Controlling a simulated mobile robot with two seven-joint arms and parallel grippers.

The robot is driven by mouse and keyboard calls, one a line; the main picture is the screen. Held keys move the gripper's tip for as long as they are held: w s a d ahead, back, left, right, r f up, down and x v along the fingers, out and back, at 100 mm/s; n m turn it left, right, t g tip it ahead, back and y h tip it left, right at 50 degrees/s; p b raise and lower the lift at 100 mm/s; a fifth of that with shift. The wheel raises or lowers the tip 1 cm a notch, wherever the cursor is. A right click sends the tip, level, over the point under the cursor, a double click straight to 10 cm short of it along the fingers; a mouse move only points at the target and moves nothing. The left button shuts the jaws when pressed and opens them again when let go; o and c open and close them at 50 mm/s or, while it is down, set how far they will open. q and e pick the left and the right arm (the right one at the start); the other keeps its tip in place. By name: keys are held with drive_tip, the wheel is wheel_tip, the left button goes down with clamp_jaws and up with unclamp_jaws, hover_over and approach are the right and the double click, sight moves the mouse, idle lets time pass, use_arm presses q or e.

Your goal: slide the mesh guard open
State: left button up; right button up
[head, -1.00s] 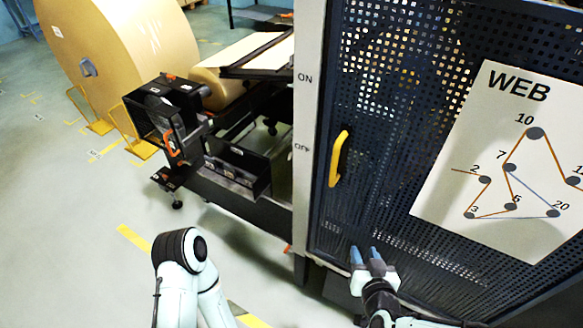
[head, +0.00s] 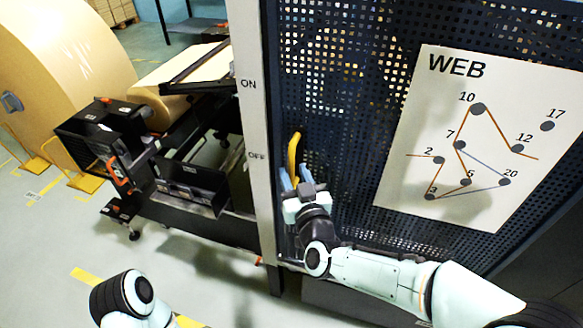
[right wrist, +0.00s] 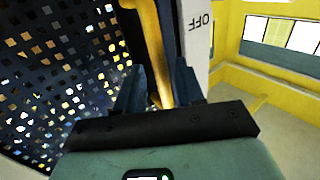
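The mesh guard (head: 345,140) is a dark perforated panel on the right of the head view, with a yellow upright handle (head: 294,152) near its left edge. My right gripper (head: 296,176) is at the handle's lower part. In the right wrist view its two fingers (right wrist: 158,88) stand apart, and the yellow handle (right wrist: 152,45) runs between them, nearer the right finger. I cannot tell whether a finger touches it. The handle's lower end is hidden in the head view. My left arm shows at the bottom left, but its gripper is out of view.
A pale post (head: 249,120) marked ON and OFF stands just left of the guard. A white WEB diagram sheet (head: 475,130) is on the mesh. Left of the post are a black machine frame (head: 190,190) and a large kraft roll (head: 60,75). Floor shows at lower left.

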drive_tip(key=shift+x, duration=1.2)
clamp_jaws()
drive_tip(key=shift+d, duration=0.1)
